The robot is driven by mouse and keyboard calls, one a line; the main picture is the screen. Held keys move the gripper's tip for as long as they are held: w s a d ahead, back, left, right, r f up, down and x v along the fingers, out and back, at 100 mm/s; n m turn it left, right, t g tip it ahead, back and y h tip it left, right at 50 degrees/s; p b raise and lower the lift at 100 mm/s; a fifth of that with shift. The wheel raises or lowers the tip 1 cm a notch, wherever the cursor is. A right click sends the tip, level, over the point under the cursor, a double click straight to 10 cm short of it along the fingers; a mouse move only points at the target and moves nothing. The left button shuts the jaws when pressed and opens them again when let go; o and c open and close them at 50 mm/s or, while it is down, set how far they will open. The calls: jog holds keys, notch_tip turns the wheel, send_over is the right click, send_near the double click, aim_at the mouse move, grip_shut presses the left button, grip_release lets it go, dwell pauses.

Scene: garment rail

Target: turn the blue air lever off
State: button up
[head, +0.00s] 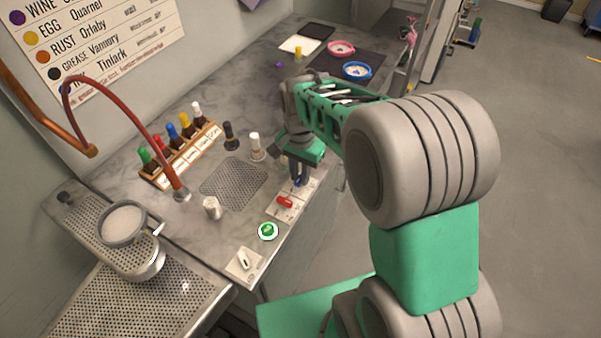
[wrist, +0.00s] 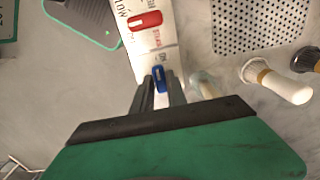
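The blue air lever (wrist: 159,78) sits on a white labelled plate along the bench edge. It also shows, partly covered, in the head view (head: 298,182). My gripper (wrist: 160,86) points down at it, with one grey finger on each side of the lever. The gap between the fingers is narrow, and whether they touch the lever cannot be told. In the head view my gripper (head: 300,172) is low over the plate. The lever's base and part of its label are hidden by the fingers.
A red lever (head: 285,201) is close beside it, also in the wrist view (wrist: 146,20). A green button (head: 268,231) and a white switch (head: 244,261) follow along the edge. A white-handled tool (head: 255,146) and a perforated plate (head: 234,182) are left of my gripper.

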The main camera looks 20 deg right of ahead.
grip_shut()
jog(key=shift+n, duration=0.5)
jog(key=n, duration=0.2)
jog(key=shift+n, duration=0.4)
jog(key=n, duration=0.4)
jog(key=shift+n, duration=0.3)
jog(key=n, duration=0.4)
jog(key=shift+n, duration=0.3)
jog(key=n, duration=0.4)
jog(key=shift+n, duration=0.4)
